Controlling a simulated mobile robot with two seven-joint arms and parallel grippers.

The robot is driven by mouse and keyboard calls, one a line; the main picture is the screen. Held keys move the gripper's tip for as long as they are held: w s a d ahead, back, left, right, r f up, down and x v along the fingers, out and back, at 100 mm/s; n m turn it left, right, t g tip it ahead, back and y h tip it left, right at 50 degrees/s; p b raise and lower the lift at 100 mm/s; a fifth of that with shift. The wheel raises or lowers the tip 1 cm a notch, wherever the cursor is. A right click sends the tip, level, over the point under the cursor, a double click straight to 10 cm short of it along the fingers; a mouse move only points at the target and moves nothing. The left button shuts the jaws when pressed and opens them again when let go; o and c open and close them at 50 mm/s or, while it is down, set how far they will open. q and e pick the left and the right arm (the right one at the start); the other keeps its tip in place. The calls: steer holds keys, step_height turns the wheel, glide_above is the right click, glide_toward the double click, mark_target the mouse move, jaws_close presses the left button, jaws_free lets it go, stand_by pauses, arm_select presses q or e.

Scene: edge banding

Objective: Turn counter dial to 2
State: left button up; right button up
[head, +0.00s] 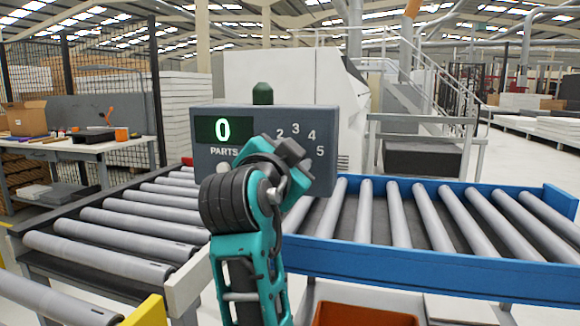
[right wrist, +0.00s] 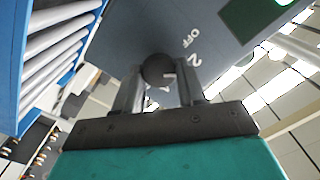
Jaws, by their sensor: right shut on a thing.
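The grey counter box (head: 265,118) faces me in the middle of the head view. Its green display (head: 222,130) reads 0 above the word PARTS, and the numerals 2, 3, 4 and 5 show in an arc on the right. My right arm hides the dial in the head view. In the right wrist view, the dark round dial (right wrist: 156,68) sits between the fingers of my right gripper (right wrist: 158,88), which is shut on it. A white mark shows on the dial, with OFF and 2 printed nearby; its exact setting is unclear. My left gripper is out of view.
A grey roller conveyor (head: 130,220) lies on the left and a blue-framed one (head: 430,262) on the right. An orange bin (head: 365,315) is at the bottom edge. A workbench (head: 75,145) with a cardboard box (head: 27,118) stands at the far left.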

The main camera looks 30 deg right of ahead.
stand_by(0.4)
steer(key=o, duration=1)
steer(key=shift+a, duration=0.1)
steer(key=v, duration=1.2)
steer(key=shift+s+a+b, duration=0.2)
steer(key=shift+s+b, duration=0.15)
